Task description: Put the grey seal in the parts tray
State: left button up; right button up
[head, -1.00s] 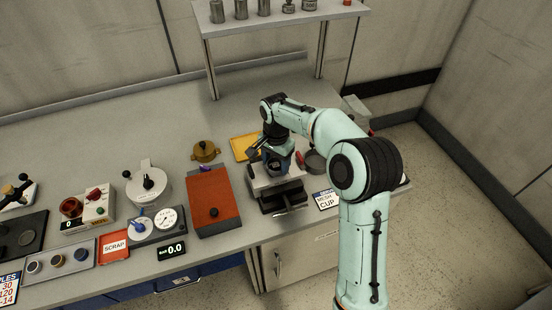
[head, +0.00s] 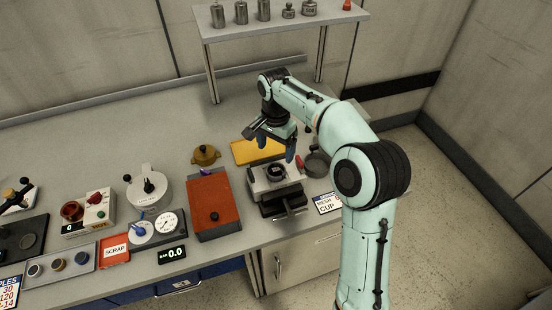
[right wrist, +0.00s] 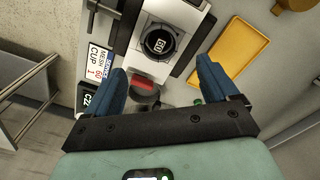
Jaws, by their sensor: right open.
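A grey ring-shaped piece (head: 35,270), probably the grey seal, sits at the left end of a long grey tray (head: 47,281) at the front left. A brown and a blue round piece sit beside it. A flat yellow tray (head: 243,153) lies behind the fixture; I cannot tell which tray is the parts tray. The yellow tray looks empty in the right wrist view (right wrist: 220,55). My right gripper (head: 276,147) is open and empty, above the bench near the yellow tray and fixture. My left gripper is not in view.
A metal fixture (head: 259,187) holds a black numbered round part (right wrist: 160,42). A shelf (head: 280,23) rises behind. The back left bench is clear.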

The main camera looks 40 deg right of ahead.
jog(key=shift+o, duration=0.3)
notch_tip(320, 180, up, 4)
jog(key=shift+w+p, duration=0.1)
jog(key=shift+p, duration=0.2)
jog(key=shift+o, duration=0.2)
jog(key=shift+r, duration=0.3)
send_over(275, 170)
notch_tip(275, 170, down, 8)
jog(key=shift+r, duration=0.25)
jog(key=shift+w+f, duration=0.25)
jog(key=shift+f, duration=0.25)
jog(key=f, duration=0.4)
jog(key=shift+s+d+f, duration=0.15)
jog(key=shift+s+f, duration=0.05)
jog(key=shift+s, duration=0.15)
jog(key=shift+f, duration=0.25)
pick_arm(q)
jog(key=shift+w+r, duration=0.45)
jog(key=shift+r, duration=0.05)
pick_arm(e)
jog(key=shift+w, duration=0.1)
jog(key=c, duration=1.2)
jog(key=shift+r, duration=0.1)
